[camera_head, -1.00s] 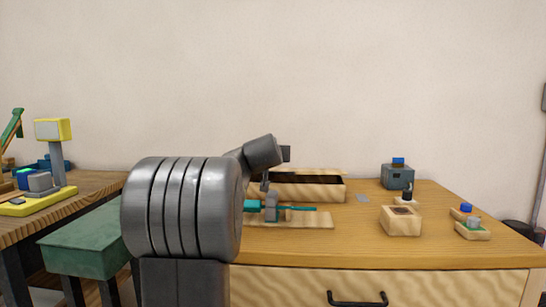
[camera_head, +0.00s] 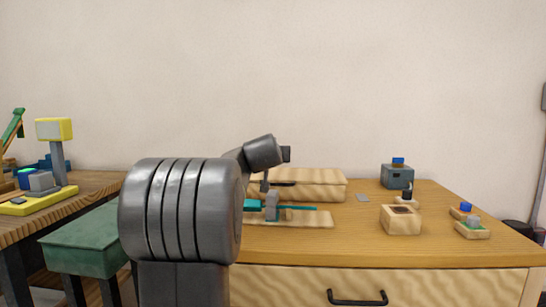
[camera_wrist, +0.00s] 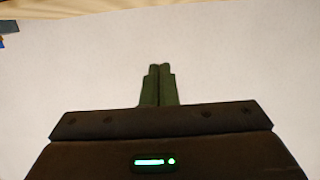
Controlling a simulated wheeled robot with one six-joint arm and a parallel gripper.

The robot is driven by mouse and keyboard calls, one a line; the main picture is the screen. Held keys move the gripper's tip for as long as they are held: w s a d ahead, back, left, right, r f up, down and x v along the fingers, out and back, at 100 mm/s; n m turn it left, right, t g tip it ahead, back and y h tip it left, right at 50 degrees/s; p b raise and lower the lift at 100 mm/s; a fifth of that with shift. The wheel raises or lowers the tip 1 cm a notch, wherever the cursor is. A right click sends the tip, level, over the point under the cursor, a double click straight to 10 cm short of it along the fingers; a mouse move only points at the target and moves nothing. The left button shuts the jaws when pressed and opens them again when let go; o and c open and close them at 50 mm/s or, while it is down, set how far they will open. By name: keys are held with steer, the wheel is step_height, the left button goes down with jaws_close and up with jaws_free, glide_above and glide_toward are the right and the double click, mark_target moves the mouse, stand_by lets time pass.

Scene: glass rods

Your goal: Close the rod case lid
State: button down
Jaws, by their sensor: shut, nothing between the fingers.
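The rod case (camera_head: 318,191) is a pale wooden box at the back of the wooden bench, in the head view. Its wooden lid (camera_head: 318,174) lies across the top, and the dark inside no longer shows. A short dark strip shows at the left of the case front; I cannot tell if it is a gap or a handle. My arm hides the case's left end. My gripper (camera_wrist: 160,85) is shut and empty in the wrist view, in front of a plain pale surface. In the head view its fingers are not clear, and contact with the lid cannot be told.
In front of the case, a wooden board (camera_head: 310,221) bears a grey block (camera_head: 271,205) and a teal rod (camera_head: 300,208). The bench's front middle is clear.

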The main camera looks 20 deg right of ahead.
steer(key=shift+s+a+f+b, duration=0.5)
steer(key=shift+s+f+b, duration=0.25)
steer(key=shift+s, duration=0.3)
steer(key=shift+s+a+f+b, duration=0.6)
steer(key=shift+s+f, duration=0.25)
steer(key=shift+s, duration=0.25)
steer(key=shift+s+a+f+b, duration=0.45)
steer(key=shift+s+f+b, duration=0.35)
steer(key=shift+s, duration=0.25)
steer(key=shift+r, duration=0.1)
steer(key=w+d+r+p, duration=0.3)
steer(key=w+r+p, duration=0.3)
steer(key=r, duration=0.1)
steer(key=shift+w+d+f+b, duration=0.1)
steer(key=shift+w+f+b, duration=0.05)
steer(key=shift+f+b, duration=0.75)
steer(key=shift+w+f+b, duration=0.15)
steer(key=shift+f+b, duration=0.65)
steer(key=shift+f, duration=0.15)
steer(key=shift+r, duration=0.1)
